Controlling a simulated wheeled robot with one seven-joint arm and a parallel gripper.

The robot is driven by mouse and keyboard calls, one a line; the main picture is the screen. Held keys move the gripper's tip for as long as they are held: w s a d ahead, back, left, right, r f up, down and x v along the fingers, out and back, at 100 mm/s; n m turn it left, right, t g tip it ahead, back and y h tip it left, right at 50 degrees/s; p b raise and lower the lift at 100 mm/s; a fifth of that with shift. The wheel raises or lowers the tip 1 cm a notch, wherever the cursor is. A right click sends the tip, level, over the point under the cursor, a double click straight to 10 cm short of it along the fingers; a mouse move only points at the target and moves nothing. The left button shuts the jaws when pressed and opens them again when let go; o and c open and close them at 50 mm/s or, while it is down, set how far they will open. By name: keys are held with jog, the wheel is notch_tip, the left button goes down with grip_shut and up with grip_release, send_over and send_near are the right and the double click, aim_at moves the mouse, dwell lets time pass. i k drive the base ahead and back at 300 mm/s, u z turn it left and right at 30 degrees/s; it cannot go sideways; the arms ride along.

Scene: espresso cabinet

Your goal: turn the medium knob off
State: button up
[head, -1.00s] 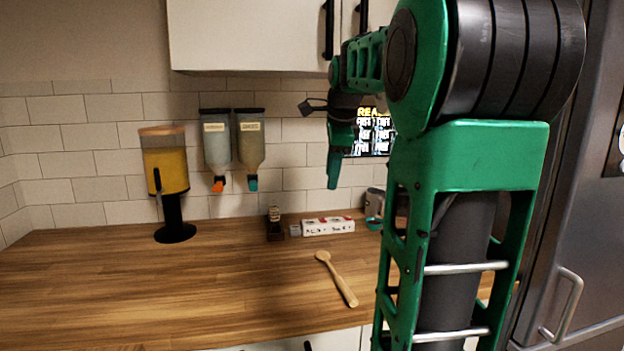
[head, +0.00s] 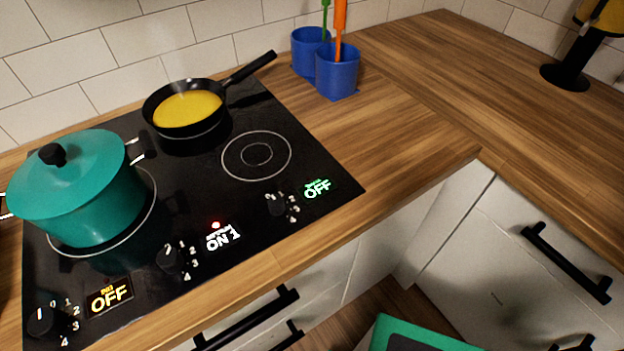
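Three black knobs sit along the front of the black glass cooktop (head: 240,210) in the head view. The middle knob (head: 170,258) has a white display (head: 222,237) beside it reading ON 1, with a red light above. The small label there is too small to read surely. The left knob (head: 42,320) has an orange display (head: 109,296) reading OFF. The right knob (head: 275,203) has a green display (head: 317,188) reading OFF. My gripper is out of view; only a green part of my own arm shows at the bottom edge.
A lidded teal pot (head: 85,195) stands at the cooktop's left. A black pan (head: 185,108) with yellow contents is at the back. Two blue cups (head: 338,72) with utensils stand behind right. Black drawer handles (head: 245,320) stick out below the front edge. The counter at right is mostly clear.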

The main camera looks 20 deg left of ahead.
aim_at(169, 259)
jog(key=u, duration=0.3)
jog(key=k, duration=1.15)
jog(key=u, duration=0.5)
jog(key=i, duration=1)
